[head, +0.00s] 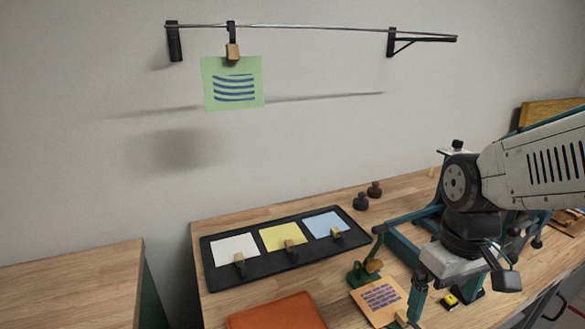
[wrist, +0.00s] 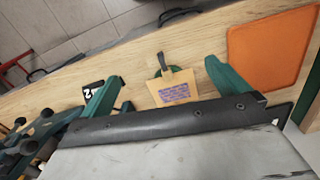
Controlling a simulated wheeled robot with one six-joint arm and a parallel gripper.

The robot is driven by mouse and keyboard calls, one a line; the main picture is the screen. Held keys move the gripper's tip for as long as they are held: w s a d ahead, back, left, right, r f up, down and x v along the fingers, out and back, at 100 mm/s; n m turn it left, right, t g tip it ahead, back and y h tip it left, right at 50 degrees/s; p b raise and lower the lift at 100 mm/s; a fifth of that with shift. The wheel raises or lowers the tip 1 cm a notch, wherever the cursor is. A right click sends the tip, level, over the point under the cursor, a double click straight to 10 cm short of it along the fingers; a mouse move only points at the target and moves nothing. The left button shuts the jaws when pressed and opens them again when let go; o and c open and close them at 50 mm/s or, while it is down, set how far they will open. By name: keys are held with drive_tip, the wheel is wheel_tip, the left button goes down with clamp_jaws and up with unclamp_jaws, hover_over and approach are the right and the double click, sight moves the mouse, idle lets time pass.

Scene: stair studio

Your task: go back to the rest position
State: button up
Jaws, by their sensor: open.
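My gripper (wrist: 165,85) is open and empty, its two teal fingers spread apart. In the head view my gripper (head: 440,295) hangs at the right, low in the picture, above the wooden bench. An orange-tan card with purple writing (head: 380,298) is beside it at the bench front. The card also shows in the wrist view (wrist: 177,90), between the fingers in the picture, with a dark clip at its top. I cannot tell how far below the fingers it is. A small green stand (head: 362,273) with a brass-coloured part stands behind the card.
A black tray (head: 215,276) holds white, yellow and blue cards with clips. A green card (head: 233,95) hangs from a wall rail (head: 310,27). An orange sheet (head: 278,313) lies at the bench front. Two dark knobs (head: 366,196) stand at the back. A separate wooden surface (head: 75,285) is left.

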drive_tip(key=s+a+r+m+t, duration=0.1)
drive_tip(key=s+r+m+t, duration=0.1)
drive_tip(key=s+r, duration=0.4)
drive_tip(key=shift+s+a+r, duration=0.15)
drive_tip(key=shift+s+r, duration=0.1)
drive_tip(key=shift+r, duration=0.7)
